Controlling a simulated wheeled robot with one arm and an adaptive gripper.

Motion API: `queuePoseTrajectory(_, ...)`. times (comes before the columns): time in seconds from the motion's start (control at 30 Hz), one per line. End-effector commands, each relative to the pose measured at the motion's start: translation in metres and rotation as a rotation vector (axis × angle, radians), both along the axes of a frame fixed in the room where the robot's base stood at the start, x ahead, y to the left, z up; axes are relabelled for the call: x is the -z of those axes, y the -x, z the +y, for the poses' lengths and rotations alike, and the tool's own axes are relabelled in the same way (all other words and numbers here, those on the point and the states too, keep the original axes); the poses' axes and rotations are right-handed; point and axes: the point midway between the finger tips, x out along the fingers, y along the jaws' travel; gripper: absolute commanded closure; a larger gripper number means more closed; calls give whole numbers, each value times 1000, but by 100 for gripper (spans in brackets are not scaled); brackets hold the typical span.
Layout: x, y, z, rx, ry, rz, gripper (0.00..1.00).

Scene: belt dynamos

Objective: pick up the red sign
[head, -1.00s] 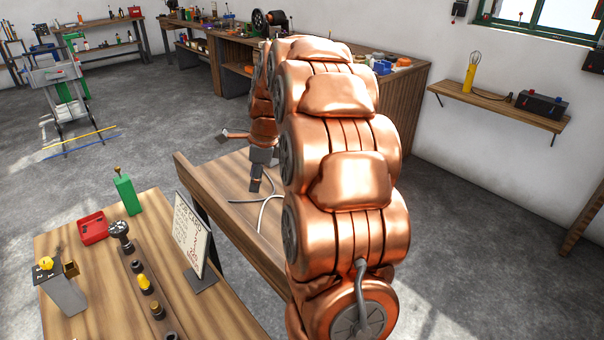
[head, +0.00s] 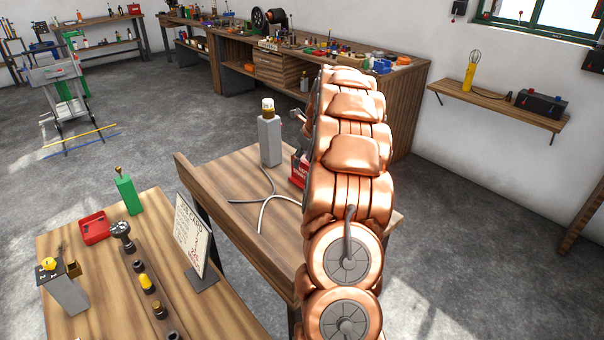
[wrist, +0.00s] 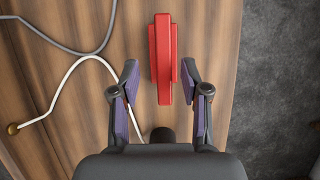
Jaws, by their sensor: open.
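The red sign (head: 299,171) stands on the wooden bench in the head view, with white lettering on its face; my copper arm hides its right part. In the wrist view the red sign (wrist: 162,55) is seen from above as a narrow upright slab on a wider base. My gripper (wrist: 160,72) is open. Its two fingers lie to the left and right of the sign's near end, with gaps on both sides and no visible contact.
A grey post with a pale cap (head: 270,138) stands left of the sign. A grey cable and a white cable (wrist: 75,72) lie on the bench left of it. The bench edge (wrist: 236,80) is close on the right. A written board (head: 190,235) stands on the nearer table.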

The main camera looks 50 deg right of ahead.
Motion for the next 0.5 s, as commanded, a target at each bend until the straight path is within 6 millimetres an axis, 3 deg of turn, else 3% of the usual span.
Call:
queuePoseTrajectory(0.3,35,-8,-5,-2,-2,2,54)
queuePoseTrajectory(0.5,47,-13,-6,-2,1,0,54)
